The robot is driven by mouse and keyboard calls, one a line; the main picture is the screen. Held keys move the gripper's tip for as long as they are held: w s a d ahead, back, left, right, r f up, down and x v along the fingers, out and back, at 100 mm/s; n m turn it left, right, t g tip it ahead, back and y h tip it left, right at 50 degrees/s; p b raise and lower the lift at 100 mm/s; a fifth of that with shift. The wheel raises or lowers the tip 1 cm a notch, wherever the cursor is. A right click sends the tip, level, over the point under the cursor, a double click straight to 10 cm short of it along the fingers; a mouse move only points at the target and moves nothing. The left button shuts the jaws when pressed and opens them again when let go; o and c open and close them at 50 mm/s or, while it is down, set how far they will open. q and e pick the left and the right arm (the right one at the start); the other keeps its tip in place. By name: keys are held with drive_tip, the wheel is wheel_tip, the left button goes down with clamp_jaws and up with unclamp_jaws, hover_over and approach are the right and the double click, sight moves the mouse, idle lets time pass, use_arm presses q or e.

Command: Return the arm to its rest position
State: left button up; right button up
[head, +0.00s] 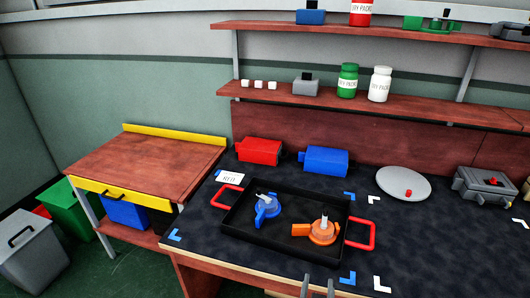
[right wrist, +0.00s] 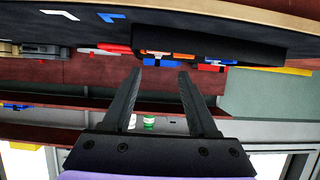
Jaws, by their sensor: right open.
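My right gripper (head: 318,287) shows only as two grey fingertips at the bottom edge of the head view, in front of the black tray. In the right wrist view its two dark fingers (right wrist: 158,72) stand apart with nothing between them. The wrist picture is upside down, and the tray (right wrist: 215,45) lies beyond the fingertips. My left gripper is not in view.
The black tray (head: 272,259) with red handles holds a blue part (head: 266,211) and an orange part (head: 323,232). Behind it are a red box (head: 259,151), a blue box (head: 326,160) and a grey disc (head: 400,184). Shelves hang above; a wooden side table (head: 145,162) stands left.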

drive_tip(key=s+d+f+g, duration=0.5)
drive_tip(key=s+d, duration=0.2)
drive_tip(key=s, duration=0.2)
drive_tip(key=s+a+f+n+g+y, duration=0.2)
drive_tip(key=s+n+g+y, duration=0.1)
drive_tip(key=s, duration=0.5)
use_arm(q)
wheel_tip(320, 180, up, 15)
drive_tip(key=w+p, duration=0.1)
drive_tip(key=p, duration=1.2)
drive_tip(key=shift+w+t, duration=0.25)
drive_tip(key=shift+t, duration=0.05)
use_arm(e)
wheel_tip(320, 180, up, 15)
drive_tip(key=w, duration=0.1)
drive_tip(key=shift+w+a+r, duration=0.2)
drive_tip(key=shift+w+a, duration=0.05)
drive_tip(key=shift+w, duration=0.05)
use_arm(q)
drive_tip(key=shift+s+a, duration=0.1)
use_arm(e)
drive_tip(key=shift+s, duration=0.1)
